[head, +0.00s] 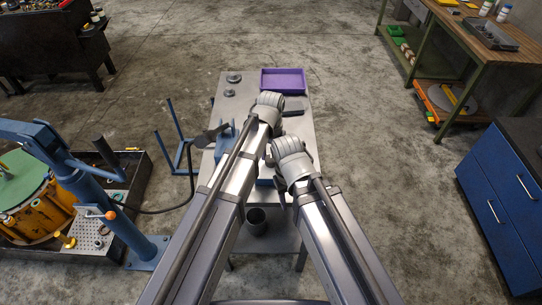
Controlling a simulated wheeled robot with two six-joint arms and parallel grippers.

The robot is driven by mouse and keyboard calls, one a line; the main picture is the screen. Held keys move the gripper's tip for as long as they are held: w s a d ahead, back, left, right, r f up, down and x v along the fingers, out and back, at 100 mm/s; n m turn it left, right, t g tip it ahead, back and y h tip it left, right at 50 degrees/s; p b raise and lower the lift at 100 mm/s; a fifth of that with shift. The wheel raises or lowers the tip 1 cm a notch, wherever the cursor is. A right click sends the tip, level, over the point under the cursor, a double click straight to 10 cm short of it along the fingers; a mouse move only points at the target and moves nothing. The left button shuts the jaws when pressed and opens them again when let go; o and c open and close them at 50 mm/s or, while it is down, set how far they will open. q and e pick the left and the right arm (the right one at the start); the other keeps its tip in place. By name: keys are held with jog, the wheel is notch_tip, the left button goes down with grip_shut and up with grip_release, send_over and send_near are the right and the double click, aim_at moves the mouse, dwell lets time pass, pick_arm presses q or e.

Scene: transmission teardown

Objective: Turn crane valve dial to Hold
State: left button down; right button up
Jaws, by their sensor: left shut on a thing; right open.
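My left gripper (268,107) is over the narrow grey workbench, left of and beyond my right one. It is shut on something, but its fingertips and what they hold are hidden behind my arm. My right gripper (291,160) is open, nearer over the bench; its fingers are mostly hidden.
A blue cabinet (500,205) is at the right. Floor between bench and cabinet is clear.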

aim_at(271, 159)
pick_arm(q)
jog(key=shift+c, duration=1.4)
grip_release()
jog(key=shift+r, duration=0.1)
notch_tip(271, 159, up, 8)
jog(key=p, duration=0.8)
jog(key=shift+f, duration=0.2)
jog(key=s+a, duration=0.3)
jog(key=s, duration=0.5)
jog(key=s+a+n+y, duration=0.1)
jog(key=s+a, duration=0.2)
jog(key=s, duration=0.5)
jog(key=shift+s, duration=0.35)
